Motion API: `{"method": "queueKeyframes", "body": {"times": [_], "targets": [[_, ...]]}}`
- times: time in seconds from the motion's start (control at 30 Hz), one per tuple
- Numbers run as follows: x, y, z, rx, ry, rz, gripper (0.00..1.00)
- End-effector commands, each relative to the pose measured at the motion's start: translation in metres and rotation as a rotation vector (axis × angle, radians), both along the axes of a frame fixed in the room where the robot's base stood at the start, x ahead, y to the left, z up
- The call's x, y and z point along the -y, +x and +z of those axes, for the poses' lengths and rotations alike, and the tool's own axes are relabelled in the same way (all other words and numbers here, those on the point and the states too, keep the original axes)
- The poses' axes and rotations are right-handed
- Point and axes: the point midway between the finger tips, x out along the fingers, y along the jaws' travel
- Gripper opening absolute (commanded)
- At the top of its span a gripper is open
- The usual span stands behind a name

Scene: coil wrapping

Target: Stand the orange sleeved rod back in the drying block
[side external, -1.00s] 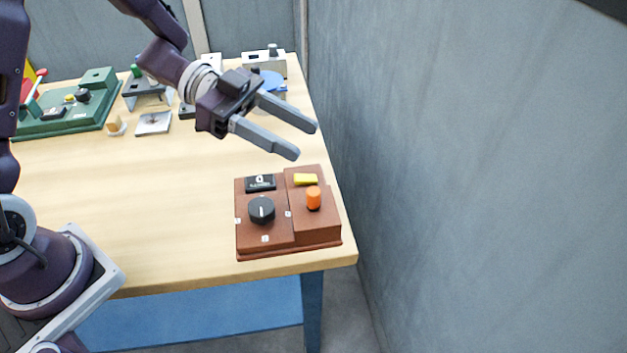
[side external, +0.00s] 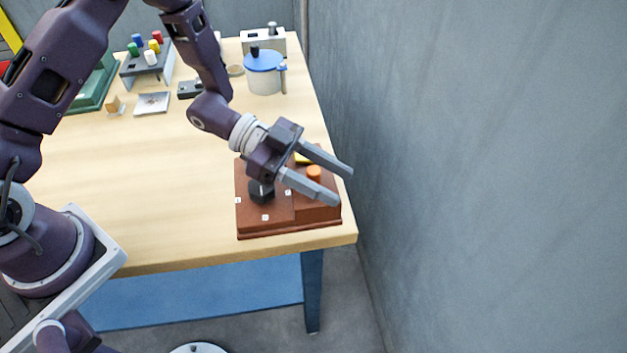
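The orange piece (side external: 314,173) shows as an upright cylinder in the right part of the brown box (side external: 270,217). Its lower part is hidden behind my gripper's near finger. My gripper (side external: 340,186) is open and empty above the right part of the box, with its two fingers apart. In the picture the orange piece lies between the fingers, but I cannot tell their height over it. A grey stand (side external: 148,66) at the back left holds several upright rods with coloured tops; I cannot tell whether it is the drying block.
A black knob (side external: 262,190) sits on the brown box beside my gripper. A blue-lidded pot (side external: 264,84), a white box (side external: 276,44), a small tray (side external: 152,103) and a green unit (side external: 98,93) stand farther back. A grey wall (side external: 480,180) rises to the right. The table's left-middle is clear.

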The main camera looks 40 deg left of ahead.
Motion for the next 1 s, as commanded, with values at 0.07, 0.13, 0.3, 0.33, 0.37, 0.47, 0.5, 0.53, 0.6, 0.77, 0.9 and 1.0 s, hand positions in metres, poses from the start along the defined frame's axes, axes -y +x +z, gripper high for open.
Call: {"method": "queueKeyframes", "body": {"times": [0.07,0.13,0.3,0.33,0.37,0.47,0.5,0.53,0.6,0.77,0.9,1.0], "targets": [[0.0,0.0,0.0,0.0,0.0,0.0,0.28],[0.0,0.0,0.0,0.0,0.0,0.0,0.14],[0.0,0.0,0.0,0.0,0.0,0.0,0.0],[0.0,0.0,0.0,0.0,0.0,0.0,0.0],[0.0,0.0,0.0,0.0,-0.001,0.0,0.0],[0.0,0.0,0.0,0.0,-0.001,0.0,0.0],[0.0,0.0,0.001,0.0,-0.001,0.0,0.0],[0.0,0.0,0.001,0.0,-0.001,0.0,0.0],[0.0,0.0,0.004,0.001,-0.001,0.0,0.0],[0.0,0.0,0.028,0.004,0.0,0.0,0.0],[0.0,0.0,0.054,0.007,-0.001,0.0,0.0],[0.0,0.0,0.072,0.006,0.0,-0.001,0.0]]}}
